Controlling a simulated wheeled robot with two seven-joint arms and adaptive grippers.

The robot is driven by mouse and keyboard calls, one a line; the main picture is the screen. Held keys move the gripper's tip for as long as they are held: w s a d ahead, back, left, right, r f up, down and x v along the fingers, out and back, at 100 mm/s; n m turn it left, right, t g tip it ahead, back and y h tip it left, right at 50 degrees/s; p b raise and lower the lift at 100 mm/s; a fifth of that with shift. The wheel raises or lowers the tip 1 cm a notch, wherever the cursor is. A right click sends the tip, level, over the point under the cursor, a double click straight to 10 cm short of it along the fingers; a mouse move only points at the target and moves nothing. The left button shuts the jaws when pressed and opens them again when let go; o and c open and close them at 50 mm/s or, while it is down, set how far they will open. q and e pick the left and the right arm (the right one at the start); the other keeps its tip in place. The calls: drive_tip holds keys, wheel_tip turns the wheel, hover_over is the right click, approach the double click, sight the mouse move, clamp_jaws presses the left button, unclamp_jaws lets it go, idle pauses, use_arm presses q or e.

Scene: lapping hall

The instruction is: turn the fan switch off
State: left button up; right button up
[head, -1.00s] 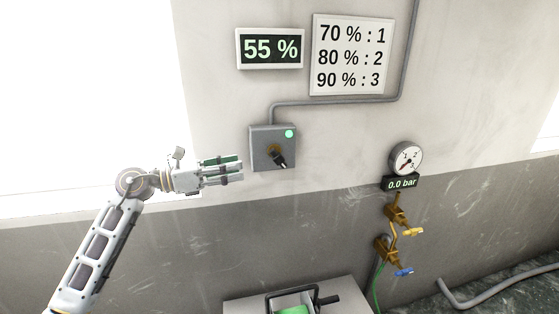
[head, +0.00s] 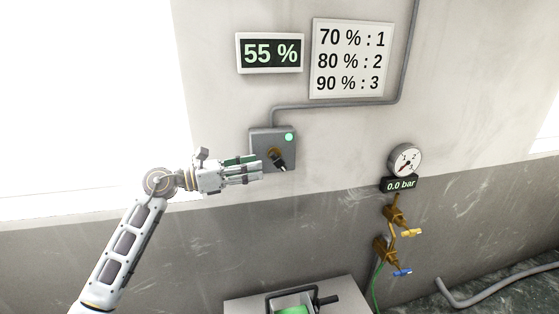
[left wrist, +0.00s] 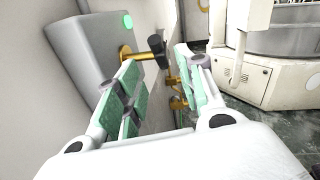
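The fan switch is a grey wall box (head: 262,139) with a brass collar, a black handle (head: 279,162) and a lit green lamp (head: 289,137). The handle points down and to the right in the head view. My left gripper (head: 257,171) is just left of the handle, in front of the box's lower left part. In the left wrist view its fingers (left wrist: 158,85) are spread with nothing between them. The black handle (left wrist: 157,46) shows beyond the fingertips, near the gap between them, and the box (left wrist: 88,50) is at left. My right gripper is not in view.
A 55 % display (head: 269,53) and a sign (head: 352,58) hang above the box. A gauge (head: 405,160) reading 0.0 bar and yellow and blue valves (head: 403,271) are at right. A grey unit (head: 345,293) stands below. The wall between box and gauge is clear.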

sight(279, 163)
use_arm(q)
drive_tip(key=p+x, duration=0.2)
drive_tip(key=x, duration=0.5)
drive_tip(key=shift+w+d, duration=0.4)
drive_tip(key=shift+d, duration=0.35)
clamp_jaws()
